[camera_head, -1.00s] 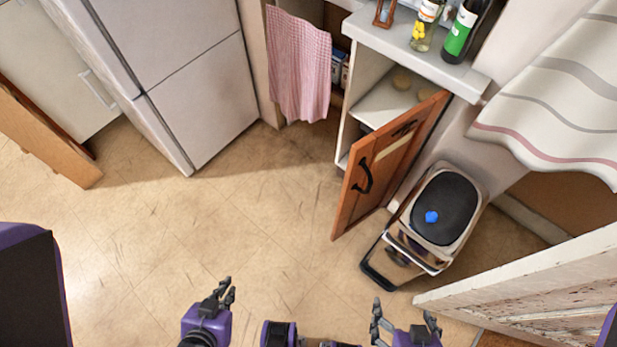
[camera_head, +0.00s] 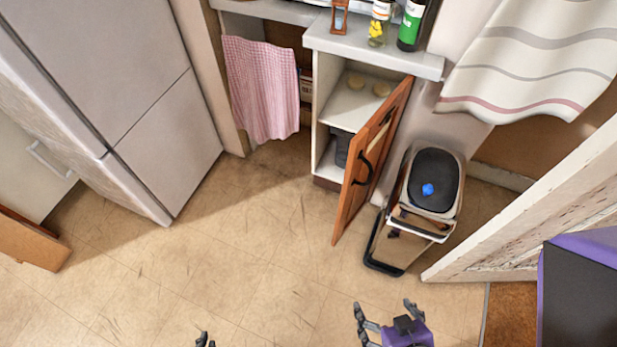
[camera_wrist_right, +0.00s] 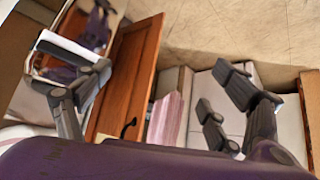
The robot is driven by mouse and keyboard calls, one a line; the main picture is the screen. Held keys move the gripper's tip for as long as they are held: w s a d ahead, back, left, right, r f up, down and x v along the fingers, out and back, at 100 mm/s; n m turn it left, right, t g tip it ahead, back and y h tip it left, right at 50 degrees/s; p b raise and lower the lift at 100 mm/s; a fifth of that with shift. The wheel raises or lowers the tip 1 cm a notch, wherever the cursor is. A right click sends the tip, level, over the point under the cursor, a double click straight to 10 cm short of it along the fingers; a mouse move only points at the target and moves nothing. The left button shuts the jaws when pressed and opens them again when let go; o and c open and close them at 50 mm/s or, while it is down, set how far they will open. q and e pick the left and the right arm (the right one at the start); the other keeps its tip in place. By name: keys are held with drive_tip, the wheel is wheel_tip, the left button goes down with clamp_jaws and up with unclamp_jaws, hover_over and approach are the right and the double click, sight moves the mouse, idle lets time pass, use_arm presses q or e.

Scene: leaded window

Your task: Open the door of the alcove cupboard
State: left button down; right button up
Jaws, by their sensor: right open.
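The alcove cupboard (camera_head: 326,70) is white with a grey top, at upper centre in the head view. Its brown wooden door (camera_head: 362,185) stands wide open, swung out to the right, so the shelves inside show. A black curved handle (camera_head: 362,168) is on the door. The door also shows in the right wrist view (camera_wrist_right: 128,75), between and beyond the fingers. My right gripper (camera_head: 384,308) is open and empty, in front of the door and apart from it. Of my left gripper (camera_head: 205,340) only the fingertips show at the bottom edge.
A pedal bin (camera_head: 408,228) with a dark lid stands close right of the door. A white fridge (camera_head: 150,110) is at left, and a pink cloth (camera_head: 262,90) hangs left of the cupboard. Bottles (camera_head: 410,25) stand on the cupboard top. The floor (camera_head: 230,240) between is clear.

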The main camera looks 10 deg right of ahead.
use_arm(q)
drive_tip(key=w+d+f+t+h+b, duration=0.25)
drive_tip(key=w+d+b, duration=0.35)
drive_tip(key=w+d, duration=0.7)
drive_tip(key=w+d+r+n+t+h+b, duration=0.2)
drive_tip(key=w+d+n, duration=0.4)
drive_tip(key=w+d, duration=0.5)
drive_tip(key=w+d+r+n+t+h+b, duration=0.3)
drive_tip(key=w+d+r+n+h, duration=0.1)
drive_tip(key=w+d, duration=0.7)
drive_tip(key=shift+w+d+r+n+b, duration=0.4)
drive_tip(key=shift+r+n, duration=0.45)
drive_tip(key=shift+n, duration=0.45)
use_arm(e)
wheel_tip(320, 180, down, 11)
drive_tip(key=s+a+g, duration=0.1)
drive_tip(key=s, duration=0.1)
drive_tip(key=shift+s+a, duration=0.2)
drive_tip(key=shift+s, duration=0.2)
